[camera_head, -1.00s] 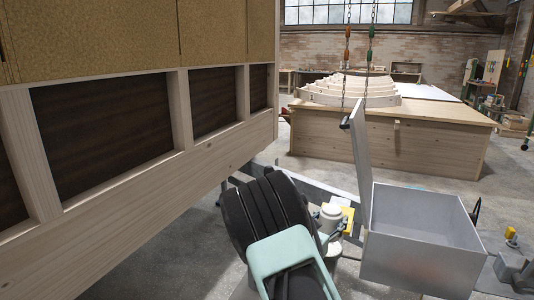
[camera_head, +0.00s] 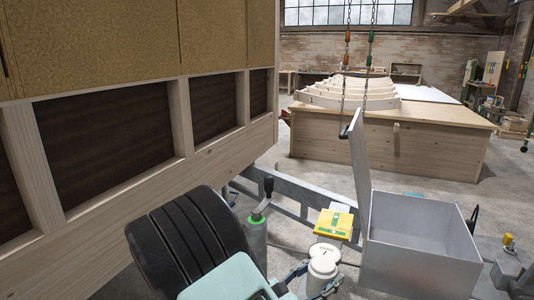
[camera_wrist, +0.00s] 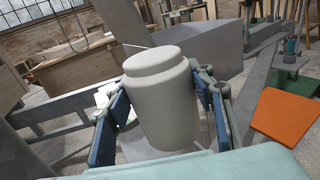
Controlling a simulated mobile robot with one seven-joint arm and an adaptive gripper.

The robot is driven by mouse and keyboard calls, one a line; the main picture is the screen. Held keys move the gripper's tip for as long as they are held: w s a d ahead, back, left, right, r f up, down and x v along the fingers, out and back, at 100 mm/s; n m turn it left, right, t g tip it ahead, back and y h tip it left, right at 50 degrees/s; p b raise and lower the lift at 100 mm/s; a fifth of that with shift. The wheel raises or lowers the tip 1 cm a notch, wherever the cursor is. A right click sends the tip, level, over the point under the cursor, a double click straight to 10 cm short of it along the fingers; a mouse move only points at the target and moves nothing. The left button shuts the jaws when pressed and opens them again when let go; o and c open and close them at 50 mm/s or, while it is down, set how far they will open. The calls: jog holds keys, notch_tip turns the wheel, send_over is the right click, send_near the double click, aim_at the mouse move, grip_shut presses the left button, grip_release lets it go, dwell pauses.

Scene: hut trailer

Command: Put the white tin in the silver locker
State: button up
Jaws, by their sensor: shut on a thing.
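The white tin (camera_head: 322,268) is a lidded cylinder low in the middle of the head view. It also fills the middle of the wrist view (camera_wrist: 163,102), a little tilted there. My gripper (camera_head: 314,278) is shut on it, with one finger on each side of its body. The silver locker (camera_head: 415,262) is an open grey metal box to the right of the tin. Its lid (camera_head: 360,170) stands up at the left side, and the inside I can see looks empty. The tin is outside the locker, to the left of it.
A yellow and green box (camera_head: 334,223) lies just behind the tin. A grey-green bottle-like post (camera_head: 256,235) with a dark handle stands to the left. The wood-sided trailer (camera_head: 150,190) fills the left. A wooden bench (camera_head: 390,145) stands behind the locker.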

notch_tip(320, 180, up, 21)
jog(key=p, duration=2.5)
jog(key=shift+f, duration=0.15)
